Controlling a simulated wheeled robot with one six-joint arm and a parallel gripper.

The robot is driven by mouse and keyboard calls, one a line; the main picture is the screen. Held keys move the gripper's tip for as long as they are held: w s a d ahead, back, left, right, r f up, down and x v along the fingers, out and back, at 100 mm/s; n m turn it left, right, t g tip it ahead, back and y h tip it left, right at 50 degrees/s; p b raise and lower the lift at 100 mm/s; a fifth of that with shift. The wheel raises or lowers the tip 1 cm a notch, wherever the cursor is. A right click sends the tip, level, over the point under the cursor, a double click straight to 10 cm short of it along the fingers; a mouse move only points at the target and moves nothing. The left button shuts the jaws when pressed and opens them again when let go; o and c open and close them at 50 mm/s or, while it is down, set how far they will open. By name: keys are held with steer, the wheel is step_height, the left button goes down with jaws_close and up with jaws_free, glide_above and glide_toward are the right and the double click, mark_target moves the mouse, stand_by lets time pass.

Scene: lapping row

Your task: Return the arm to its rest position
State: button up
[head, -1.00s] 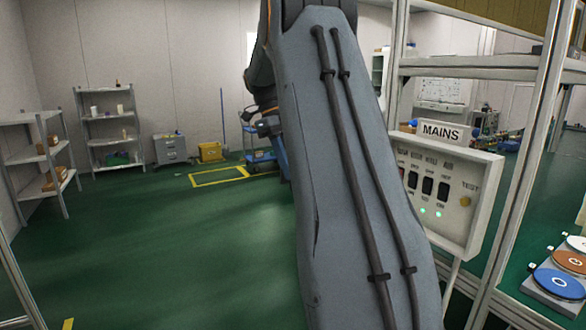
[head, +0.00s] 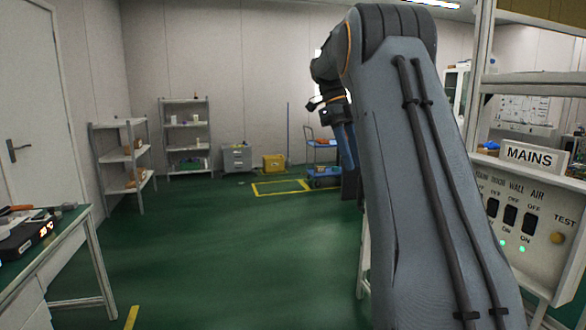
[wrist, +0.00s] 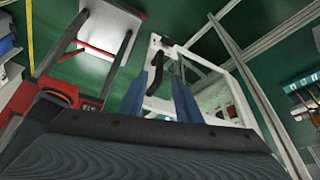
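My arm (head: 425,170) rises large through the right half of the head view and bends over at the top. My gripper (head: 345,145) hangs beyond the bend, partly hidden behind the arm, with a blue finger showing. In the wrist view my gripper (wrist: 158,82) has two blue fingers standing apart. No held object is visible between them; a black handle-like part shows in the gap and seems to lie beyond.
A panel marked MAINS (head: 530,215) on a frame stands close right of my arm. A workbench (head: 60,255) is at the left. Shelves (head: 187,125), a grey cabinet (head: 237,158) and a blue trolley (head: 322,172) stand at the back. The green floor between is clear.

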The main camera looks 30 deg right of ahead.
steer(key=s+a+f+n+t, duration=0.1)
steer(key=s+a+f+n, duration=0.1)
steer(key=a+f+n, duration=0.55)
steer(key=s+a+f+n+t, duration=0.1)
steer(key=s+a+f+n, duration=0.2)
steer(key=a+f+n, duration=0.45)
steer(key=s+a+f+n+t, duration=0.1)
steer(key=s+a+f+n, duration=0.5)
steer(key=s+a+n, duration=0.1)
steer(key=s+a+f+n+t+y, duration=0.1)
steer(key=s+a+f+n, duration=0.4)
steer(key=s+a+n, duration=0.3)
steer(key=s+n, duration=0.2)
steer(key=s, duration=0.1)
steer(key=shift+a+f+y, duration=0.25)
steer(key=shift+f+y, duration=0.05)
steer(key=shift+f, duration=0.1)
steer(key=shift+s, duration=0.1)
